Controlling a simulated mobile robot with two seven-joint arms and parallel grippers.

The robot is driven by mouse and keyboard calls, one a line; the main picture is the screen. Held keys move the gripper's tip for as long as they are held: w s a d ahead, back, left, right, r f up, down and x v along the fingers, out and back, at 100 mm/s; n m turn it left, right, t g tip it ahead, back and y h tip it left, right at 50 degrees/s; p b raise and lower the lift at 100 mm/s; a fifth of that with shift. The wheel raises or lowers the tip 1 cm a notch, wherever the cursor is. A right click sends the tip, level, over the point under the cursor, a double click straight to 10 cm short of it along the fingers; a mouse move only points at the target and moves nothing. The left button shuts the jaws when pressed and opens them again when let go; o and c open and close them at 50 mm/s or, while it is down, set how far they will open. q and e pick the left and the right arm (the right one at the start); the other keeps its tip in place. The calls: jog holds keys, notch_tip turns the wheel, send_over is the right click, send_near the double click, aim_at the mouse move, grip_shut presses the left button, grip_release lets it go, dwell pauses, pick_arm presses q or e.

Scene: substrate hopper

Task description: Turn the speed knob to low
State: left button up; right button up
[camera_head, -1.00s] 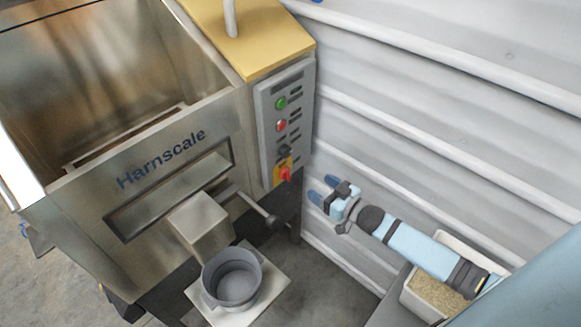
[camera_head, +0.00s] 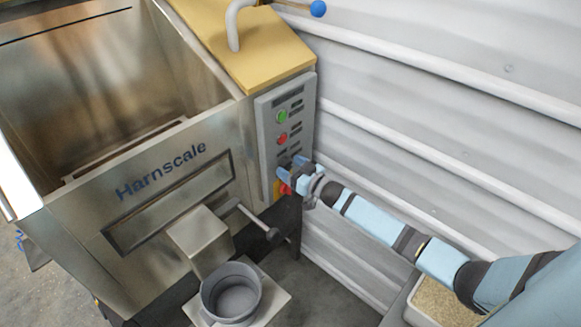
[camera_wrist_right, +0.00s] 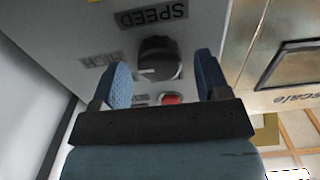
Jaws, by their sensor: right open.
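The speed knob (camera_wrist_right: 160,58) is a round black dial with a small pale mark toward its lower left in the right wrist view. The SPEED label (camera_wrist_right: 153,15) and a label reading HIGH (camera_wrist_right: 100,60) appear upside down around it. My right gripper (camera_wrist_right: 164,70) is open, one blue finger on each side of the knob, with a gap to both. Contact with the knob does not show. In the head view my right gripper (camera_head: 287,170) is at the lower part of the grey control panel (camera_head: 268,135) and hides the knob. My left gripper is out of view.
A green button (camera_head: 282,117) and a red button (camera_head: 282,139) sit above the gripper. A red and yellow switch (camera_head: 284,188) is just below it, partly covered. The steel hopper (camera_head: 75,215) is left, with a grey pot (camera_head: 232,290) below. The corrugated wall (camera_head: 440,130) is right.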

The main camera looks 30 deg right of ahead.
jog(key=shift+w+a, duration=0.1)
jog(key=shift+w, duration=0.1)
jog(key=c, duration=0.9)
